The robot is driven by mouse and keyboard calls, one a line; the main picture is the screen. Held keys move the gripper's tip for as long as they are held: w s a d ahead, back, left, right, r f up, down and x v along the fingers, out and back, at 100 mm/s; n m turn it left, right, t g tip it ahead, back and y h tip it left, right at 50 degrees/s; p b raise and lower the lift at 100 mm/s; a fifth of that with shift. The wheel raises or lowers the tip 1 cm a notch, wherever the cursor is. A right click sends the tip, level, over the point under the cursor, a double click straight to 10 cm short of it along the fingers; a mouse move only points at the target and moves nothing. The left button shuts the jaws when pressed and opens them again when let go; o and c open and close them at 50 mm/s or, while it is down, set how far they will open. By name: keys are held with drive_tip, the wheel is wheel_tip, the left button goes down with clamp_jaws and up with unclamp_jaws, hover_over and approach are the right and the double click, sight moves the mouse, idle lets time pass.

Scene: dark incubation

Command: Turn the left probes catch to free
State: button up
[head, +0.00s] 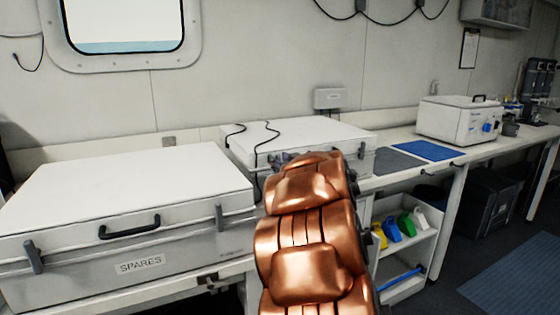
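A white case (300,132) stands on the bench in the middle of the head view, with dark cables lying over its lid. My copper arm covers most of its front, so no label can be read there. A grey catch (361,158) shows near the right end of its front. The left catch of this case cannot be made out. My arm reaches up to the front of this case. Some small dark parts at its far end may belong to my gripper, but its fingers are hidden, and I cannot tell whether they touch anything.
A second white case labelled SPARES (141,264) stands at the left, with a black handle (129,227) and two catches. Right of the middle case lie a grey mat (392,161) and a blue mat (428,150). A white boxy device (458,121) stands beyond. Shelves (410,270) sit below.

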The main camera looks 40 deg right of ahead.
sight(268, 166)
drive_tip(key=shift+c, duration=0.3)
clamp_jaws()
drive_tip(key=shift+a+n, duration=0.1)
drive_tip(key=shift+n, duration=0.3)
drive_tip(key=f+n+b, duration=0.1)
drive_tip(key=n+b, duration=0.1)
drive_tip(key=n, duration=0.3)
drive_tip(key=a+n+b, duration=0.1)
drive_tip(key=n+b, duration=0.2)
drive_tip(key=n, duration=0.3)
drive_tip(key=a+f+n+b, duration=0.1)
drive_tip(key=n+b, duration=0.2)
drive_tip(key=n, duration=0.2)
drive_tip(key=shift+w+a+f+n, duration=0.15)
drive_tip(key=shift+w+f+n, duration=0.2)
drive_tip(key=shift+w+n, duration=0.05)
drive_tip(key=shift+n, duration=0.3)
drive_tip(key=shift+o, duration=0.3)
unclamp_jaws()
